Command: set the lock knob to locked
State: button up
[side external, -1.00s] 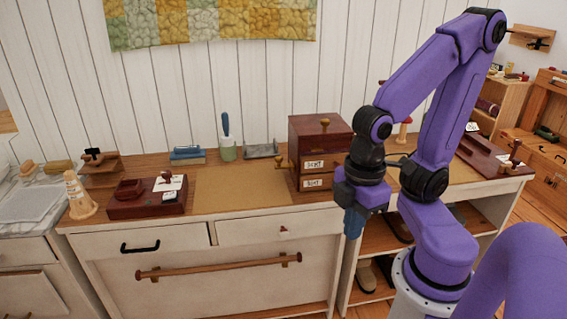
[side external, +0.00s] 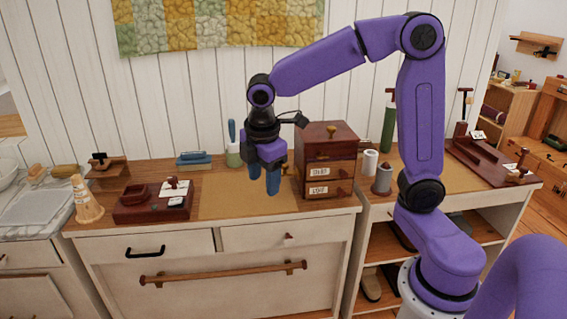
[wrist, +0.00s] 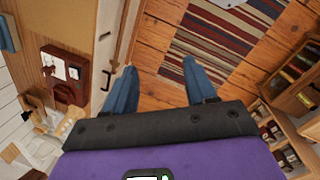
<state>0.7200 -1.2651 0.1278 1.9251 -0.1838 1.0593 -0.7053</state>
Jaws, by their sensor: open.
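A dark red wooden box (side external: 130,213) lies on the left part of the counter. A small upright knob (side external: 173,182) stands on its right half, between two white label cards (side external: 178,201). The label writing is too small to read, so I cannot tell the knob's setting. The box also shows in the wrist view (wrist: 66,93) at the left, with the knob blurred. My gripper (side external: 263,184), with blue fingers, points down over the tan mat, to the right of the box and apart from it. It is open and empty; both fingers show in the wrist view (wrist: 159,66).
A dark drawer cabinet (side external: 328,151) stands close to the right of my gripper. A tan mat (side external: 225,203) lies clear between it and the box. Behind are a blue stapler-like item (side external: 193,160) and a cup with a blue handle (side external: 233,155).

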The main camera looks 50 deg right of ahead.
jog(key=w+d+f+n+g+h, duration=0.1)
jog(key=w+d+h, duration=0.1)
jog(key=w+d, duration=0.9)
jog(key=w+d+f+n+h, duration=0.15)
jog(key=w+d, duration=0.55)
jog(key=d, duration=0.8)
jog(key=x, duration=1.6)
jog(key=shift+f, duration=0.1)
